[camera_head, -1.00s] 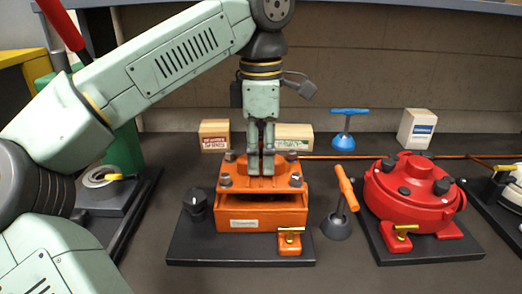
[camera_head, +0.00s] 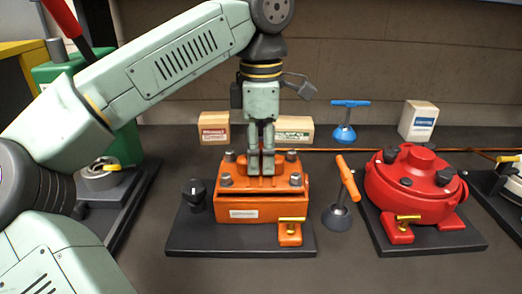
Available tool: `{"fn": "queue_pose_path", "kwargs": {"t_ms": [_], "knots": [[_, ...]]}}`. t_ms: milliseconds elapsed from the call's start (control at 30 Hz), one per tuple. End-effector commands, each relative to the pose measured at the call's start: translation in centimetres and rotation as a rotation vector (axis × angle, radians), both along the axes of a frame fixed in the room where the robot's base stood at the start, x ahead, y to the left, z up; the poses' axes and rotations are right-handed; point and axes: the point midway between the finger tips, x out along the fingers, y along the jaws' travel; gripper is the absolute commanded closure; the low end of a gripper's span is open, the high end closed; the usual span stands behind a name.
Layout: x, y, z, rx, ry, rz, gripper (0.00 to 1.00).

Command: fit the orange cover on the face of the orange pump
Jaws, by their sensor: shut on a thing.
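The orange pump (camera_head: 263,212) stands on a black base plate, with a white label and a brass-handled orange valve (camera_head: 291,230) at its front right. The orange cover (camera_head: 285,182), a plate with grey bolts at its corners, lies over the pump's top face. My gripper (camera_head: 261,172) points straight down and is shut on the middle of the cover. The fingers hide part of the cover's middle and whatever they grip there.
A black knob (camera_head: 194,194) stands left of the pump. A T-handled tool with an orange grip (camera_head: 346,180) stands at its right, then a red pump (camera_head: 415,187). Behind are small boxes (camera_head: 214,128) and a blue-handled tool (camera_head: 345,121). A green machine (camera_head: 120,150) is at left.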

Motion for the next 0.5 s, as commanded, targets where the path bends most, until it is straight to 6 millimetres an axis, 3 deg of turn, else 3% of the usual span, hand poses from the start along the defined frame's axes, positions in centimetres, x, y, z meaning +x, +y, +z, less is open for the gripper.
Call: {"fn": "queue_pose_path", "kwargs": {"t_ms": [500], "knots": [[0.00, -0.01, -1.07, -0.001, -0.002, 0.000, 1.00]]}}
